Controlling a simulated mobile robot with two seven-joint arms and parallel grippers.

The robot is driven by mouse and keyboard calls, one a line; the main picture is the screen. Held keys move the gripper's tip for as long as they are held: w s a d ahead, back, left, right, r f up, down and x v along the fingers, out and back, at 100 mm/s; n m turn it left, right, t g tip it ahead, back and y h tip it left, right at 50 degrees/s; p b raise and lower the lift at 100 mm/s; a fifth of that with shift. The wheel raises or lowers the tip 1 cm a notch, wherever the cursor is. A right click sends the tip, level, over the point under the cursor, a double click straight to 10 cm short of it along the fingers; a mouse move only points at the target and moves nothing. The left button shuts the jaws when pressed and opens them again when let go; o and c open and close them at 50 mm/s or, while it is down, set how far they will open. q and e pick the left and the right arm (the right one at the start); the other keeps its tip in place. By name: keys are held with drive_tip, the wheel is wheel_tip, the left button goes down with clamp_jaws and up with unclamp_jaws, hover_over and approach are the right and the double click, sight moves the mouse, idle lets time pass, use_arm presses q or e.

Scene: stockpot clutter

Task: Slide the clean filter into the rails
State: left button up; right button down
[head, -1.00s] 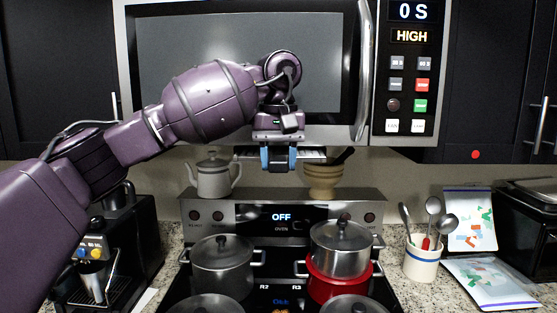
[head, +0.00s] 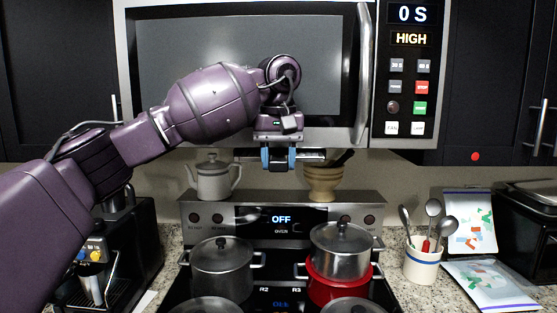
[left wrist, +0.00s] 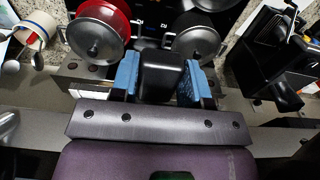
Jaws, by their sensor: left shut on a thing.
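My left gripper (head: 278,158) is just below the front lower edge of the microwave (head: 250,130). Its blue fingers stand apart with a dark block (left wrist: 162,75) between them in the left wrist view, and they are shut on it. I take this to be the grip of the clean filter. A thin pale edge of the filter (head: 312,156) shows right of the fingers, under the microwave. Most of the filter is hidden by the gripper and microwave. I cannot make out the rails or whether the filter sits in them. My right gripper is not in view.
Below stands the stove with a grey pot (head: 222,268), a steel pot (head: 340,252) and a red pot (head: 335,288). A utensil crock (head: 422,264) is at right.

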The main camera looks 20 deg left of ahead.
sight(280, 151)
use_arm(q)
drive_tip(key=shift+w, duration=0.2)
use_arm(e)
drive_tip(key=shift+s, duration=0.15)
use_arm(q)
drive_tip(key=shift+w+a, duration=0.15)
drive_tip(key=shift+w, duration=0.15)
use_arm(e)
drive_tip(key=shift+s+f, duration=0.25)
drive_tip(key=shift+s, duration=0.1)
use_arm(q)
drive_tip(key=shift+w+a, duration=0.15)
drive_tip(key=shift+w, duration=0.4)
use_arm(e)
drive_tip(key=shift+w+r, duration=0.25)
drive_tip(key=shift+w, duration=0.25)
use_arm(q)
drive_tip(key=shift+w, duration=0.2)
drive_tip(key=shift+w+a, duration=0.1)
drive_tip(key=shift+w, duration=0.05)
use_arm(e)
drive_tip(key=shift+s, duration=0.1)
use_arm(q)
drive_tip(key=shift+w+a, duration=0.1)
drive_tip(key=shift+w, duration=0.2)
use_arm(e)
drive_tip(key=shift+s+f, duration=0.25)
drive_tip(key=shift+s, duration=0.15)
